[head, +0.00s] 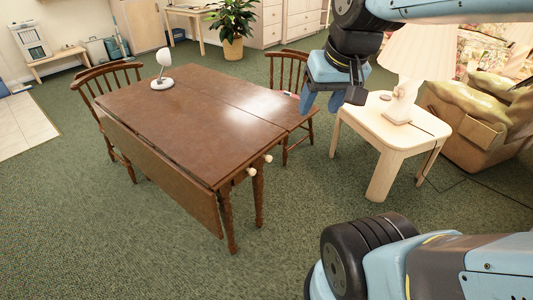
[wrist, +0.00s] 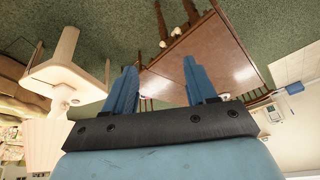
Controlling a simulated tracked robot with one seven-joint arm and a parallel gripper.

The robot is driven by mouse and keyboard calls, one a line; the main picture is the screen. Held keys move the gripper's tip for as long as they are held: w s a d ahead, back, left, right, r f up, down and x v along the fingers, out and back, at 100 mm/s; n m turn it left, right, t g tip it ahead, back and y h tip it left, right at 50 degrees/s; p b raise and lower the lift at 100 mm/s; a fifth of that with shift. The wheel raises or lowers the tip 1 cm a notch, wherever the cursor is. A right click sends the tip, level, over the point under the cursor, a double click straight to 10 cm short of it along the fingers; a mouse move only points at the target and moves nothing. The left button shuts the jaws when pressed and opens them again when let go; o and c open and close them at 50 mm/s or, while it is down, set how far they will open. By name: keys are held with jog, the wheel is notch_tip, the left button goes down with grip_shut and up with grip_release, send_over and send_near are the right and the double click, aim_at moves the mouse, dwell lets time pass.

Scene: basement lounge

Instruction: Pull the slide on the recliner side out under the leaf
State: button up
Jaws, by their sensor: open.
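The brown drop-leaf table (head: 165,110) stands left of centre in the head view. Its left leaf (head: 160,170) hangs down; its right leaf (head: 255,100) looks raised, level with the top. Two pale slide knobs stick out of the near end: a left knob (head: 251,172) and a right knob (head: 268,158), nearer the raised leaf. How far each slide is out cannot be told. The knobs also show in the wrist view (wrist: 176,31), beyond the fingers. My gripper (head: 321,108) is open and empty, right of the table and apart from the knobs; it fills the lower wrist view (wrist: 160,68).
A white lamp (head: 162,75) stands on the table. Wooden chairs stand at its left (head: 107,75) and right (head: 288,75). A pale side table (head: 385,135) with a lamp stands at right, beside a tan seat with green cushions (head: 470,110). The near carpet (head: 150,250) is clear.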

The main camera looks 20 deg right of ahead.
jog(key=w+a+f+m+g+y, duration=0.35)
jog(key=w+f+g+y, duration=0.2)
jog(key=w+f, duration=0.5)
jog(key=m+t+y, duration=0.5)
jog(key=m+t, duration=1.1)
jog(key=m, duration=0.6)
send_near(271, 159)
jog(key=shift+g+h, duration=0.25)
jog(key=x, duration=0.8)
jog(key=shift+w+a+r, duration=0.15)
jog(key=shift+a+r, duration=0.1)
jog(key=shift+c, duration=0.2)
